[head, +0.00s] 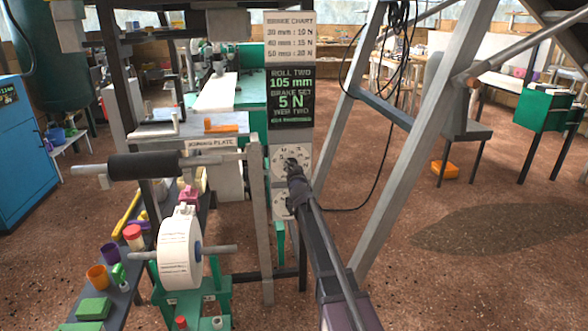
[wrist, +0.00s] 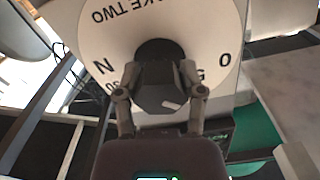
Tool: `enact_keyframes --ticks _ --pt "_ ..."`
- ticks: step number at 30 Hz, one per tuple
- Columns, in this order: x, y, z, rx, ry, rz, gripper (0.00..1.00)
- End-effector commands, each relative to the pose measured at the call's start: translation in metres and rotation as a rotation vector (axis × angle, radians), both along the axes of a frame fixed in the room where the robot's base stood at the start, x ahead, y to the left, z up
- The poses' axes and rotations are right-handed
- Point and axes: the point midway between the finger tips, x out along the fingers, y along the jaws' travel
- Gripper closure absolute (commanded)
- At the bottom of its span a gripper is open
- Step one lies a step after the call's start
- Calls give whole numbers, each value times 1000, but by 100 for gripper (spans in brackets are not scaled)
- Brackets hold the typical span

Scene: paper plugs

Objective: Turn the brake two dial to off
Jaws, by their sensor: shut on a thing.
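The brake two dial (wrist: 205,25) is a pale round face with dark lettering, "…KE TWO", upside down in the wrist view. Its dark faceted knob (wrist: 160,97) sits between the fingers of my gripper (wrist: 158,90), which is shut on it. A short white mark on the knob points to the lower right; the 0 and a partly covered 5 are on the right of the face. In the head view the dial (head: 279,158) is the upper one on the grey post, and my gripper (head: 292,166) covers its knob.
A display (head: 290,98) above the dial reads roll two 105 mm, brake set 5 N. A second dial (head: 279,207) sits just below, partly behind my arm. A white paper roll (head: 180,250) and a black roller (head: 150,165) are left; a slanted grey frame (head: 415,150) stands right.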

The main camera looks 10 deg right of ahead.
Motion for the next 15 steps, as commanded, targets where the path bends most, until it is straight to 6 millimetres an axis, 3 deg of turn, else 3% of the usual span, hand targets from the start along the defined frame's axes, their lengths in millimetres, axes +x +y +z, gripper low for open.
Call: enact_keyframes --ticks 15 --pt "-1 -1 -3 -275 9 -8 97"
